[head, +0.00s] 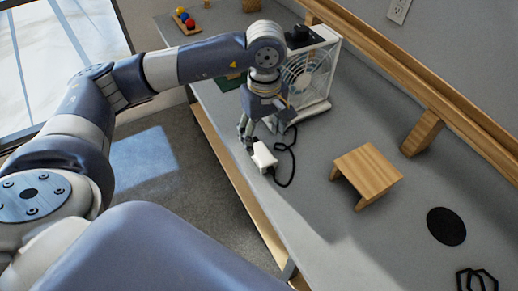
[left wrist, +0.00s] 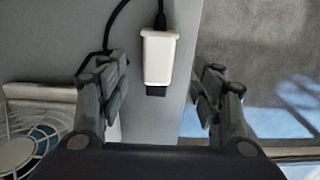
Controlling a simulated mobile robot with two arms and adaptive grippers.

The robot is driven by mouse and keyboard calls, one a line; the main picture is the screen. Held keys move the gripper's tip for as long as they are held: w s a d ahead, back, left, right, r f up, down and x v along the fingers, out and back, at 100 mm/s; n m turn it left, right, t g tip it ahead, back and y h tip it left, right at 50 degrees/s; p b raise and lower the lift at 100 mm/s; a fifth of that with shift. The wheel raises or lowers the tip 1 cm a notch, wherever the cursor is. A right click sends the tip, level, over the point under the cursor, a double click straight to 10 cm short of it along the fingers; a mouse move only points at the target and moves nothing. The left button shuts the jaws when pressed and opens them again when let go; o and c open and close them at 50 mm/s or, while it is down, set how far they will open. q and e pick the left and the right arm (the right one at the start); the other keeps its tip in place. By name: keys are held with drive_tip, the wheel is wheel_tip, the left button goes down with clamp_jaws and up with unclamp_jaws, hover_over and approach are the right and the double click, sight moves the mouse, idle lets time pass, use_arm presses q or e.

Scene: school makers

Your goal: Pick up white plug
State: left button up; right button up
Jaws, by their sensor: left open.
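The white plug (head: 264,157) lies on the grey bench top near its front edge, with a black cord trailing from it. My left gripper (head: 247,138) comes down just beside the plug in the head view. In the left wrist view the white plug (left wrist: 158,57) shows upright in the picture between the two open fingers of my left gripper (left wrist: 160,88), with a gap on each side. Its dark end points toward the gripper's palm. The fingers hold nothing. My right gripper is not in view.
A white fan (head: 308,75) stands just behind my left gripper. A small wooden stand (head: 366,174) and a black disc (head: 446,226) sit to the right on the bench. A wooden tray with coloured balls (head: 187,23) is at the far end. The bench's front edge is close to the plug.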

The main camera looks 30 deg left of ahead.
sight(263, 155)
use_arm(q)
wheel_tip(263, 155, down, 7)
drive_tip(key=shift+f+p, duration=0.2)
drive_tip(key=shift+p, duration=0.5)
drive_tip(key=c, duration=1.2)
